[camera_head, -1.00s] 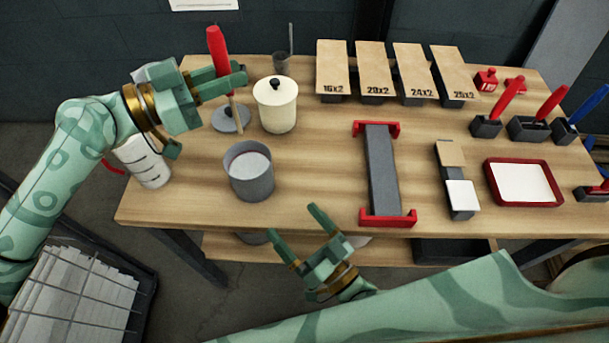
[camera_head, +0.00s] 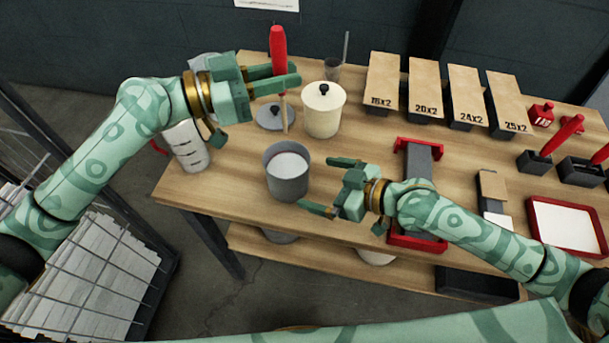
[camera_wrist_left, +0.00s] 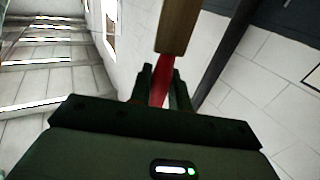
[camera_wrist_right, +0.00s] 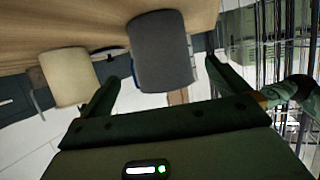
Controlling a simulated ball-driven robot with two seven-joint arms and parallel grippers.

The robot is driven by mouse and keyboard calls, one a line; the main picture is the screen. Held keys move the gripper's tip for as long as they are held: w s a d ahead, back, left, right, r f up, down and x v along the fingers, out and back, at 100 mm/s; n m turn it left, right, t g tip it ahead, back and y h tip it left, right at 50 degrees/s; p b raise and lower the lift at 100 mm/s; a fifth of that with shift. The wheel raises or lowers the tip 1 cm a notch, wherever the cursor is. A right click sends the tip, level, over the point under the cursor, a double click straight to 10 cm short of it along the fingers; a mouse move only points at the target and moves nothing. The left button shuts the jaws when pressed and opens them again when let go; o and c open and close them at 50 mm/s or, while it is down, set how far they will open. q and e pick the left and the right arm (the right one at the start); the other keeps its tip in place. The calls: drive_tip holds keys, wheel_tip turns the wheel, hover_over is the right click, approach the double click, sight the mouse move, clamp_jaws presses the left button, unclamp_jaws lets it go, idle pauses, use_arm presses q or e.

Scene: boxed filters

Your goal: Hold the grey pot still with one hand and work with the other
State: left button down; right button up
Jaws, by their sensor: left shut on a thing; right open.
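The grey pot (camera_head: 288,178) stands open and upright near the table's front left, with pale contents inside. My right gripper (camera_head: 328,187) is open just right of the pot, its fingers pointing toward it. In the right wrist view the grey pot (camera_wrist_right: 160,50) appears between the spread fingers, with no clear contact. My left gripper (camera_head: 287,88) is shut on a red-handled tool (camera_head: 278,52) with a wooden lower part, upright behind the pot and above the table. The left wrist view shows the tool's wooden part (camera_wrist_left: 178,25) and red part between the fingers.
A cream lidded canister (camera_head: 323,112) stands behind the pot. A grey disc with a knob (camera_head: 270,116) lies beside it. A white container (camera_head: 187,146) stands left. A red-ended grey fixture (camera_head: 419,160) lies behind my right wrist. Labelled boxes (camera_head: 424,95) stand at the back.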

drive_tip(key=x, duration=0.8)
drive_tip(key=shift+w+a, duration=0.1)
drive_tip(key=shift+w, duration=0.05)
drive_tip(key=c, duration=1.3)
use_arm(q)
wheel_tip(320, 180, down, 4)
drive_tip(key=shift+a+f+n+t+y, duration=0.1)
drive_tip(key=shift+f+n+t+y, duration=0.1)
drive_tip(key=shift+n+t, duration=0.3)
drive_tip(key=shift+f+n+t+y, duration=0.1)
drive_tip(key=shift+n+t+y, duration=0.15)
drive_tip(key=shift+t, duration=0.45)
hover_over(285, 152)
drive_tip(key=s, duration=0.4)
drive_tip(key=shift+s+f, duration=0.15)
drive_tip(key=shift+f, duration=6.8)
